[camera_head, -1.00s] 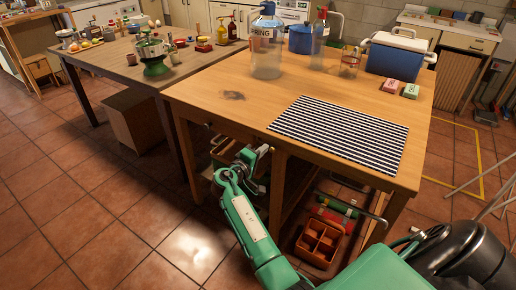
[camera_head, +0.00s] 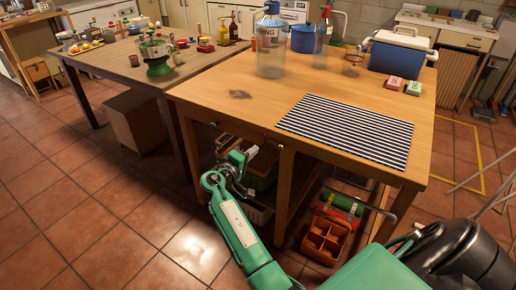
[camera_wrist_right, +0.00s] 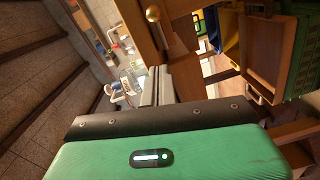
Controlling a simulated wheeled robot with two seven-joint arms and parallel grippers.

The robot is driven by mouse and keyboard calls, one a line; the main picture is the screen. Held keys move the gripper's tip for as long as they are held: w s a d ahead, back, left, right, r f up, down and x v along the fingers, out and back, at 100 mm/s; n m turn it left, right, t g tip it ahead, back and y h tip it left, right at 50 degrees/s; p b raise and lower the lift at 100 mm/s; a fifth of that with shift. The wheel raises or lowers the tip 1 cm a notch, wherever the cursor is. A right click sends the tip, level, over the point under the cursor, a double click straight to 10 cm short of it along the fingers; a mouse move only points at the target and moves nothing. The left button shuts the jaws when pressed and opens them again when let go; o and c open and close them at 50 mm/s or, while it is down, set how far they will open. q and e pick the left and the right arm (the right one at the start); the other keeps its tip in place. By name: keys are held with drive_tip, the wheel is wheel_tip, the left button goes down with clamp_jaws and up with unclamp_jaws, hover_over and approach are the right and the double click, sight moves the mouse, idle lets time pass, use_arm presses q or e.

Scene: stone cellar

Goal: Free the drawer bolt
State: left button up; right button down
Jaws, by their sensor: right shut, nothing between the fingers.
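The wooden worktable (camera_head: 215,97) has a drawer front (camera_head: 240,132) under its top edge. My right gripper (camera_head: 250,153) is below and in front of this edge, near the table's front leg. It is shut and empty. In the right wrist view its grey fingers (camera_wrist_right: 157,86) lie together, pointing toward the wooden front. A round brass knob (camera_wrist_right: 152,14) shows on the wood beyond the fingertips, apart from them. I cannot tell whether the knob is on the bolt; the bolt is not clear in the head view. My left gripper is out of view.
A striped mat (camera_head: 345,130), a large bottle (camera_head: 270,50) and a blue cooler (camera_head: 397,55) are on the tabletop. An orange caddy (camera_head: 325,240) and a green crate (camera_wrist_right: 297,45) stand beneath. The tiled floor (camera_head: 110,210) to the left is clear.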

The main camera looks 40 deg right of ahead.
drive_tip(key=v, duration=0.4)
drive_tip(key=shift+w+a, duration=0.1)
drive_tip(key=shift+a, duration=0.2)
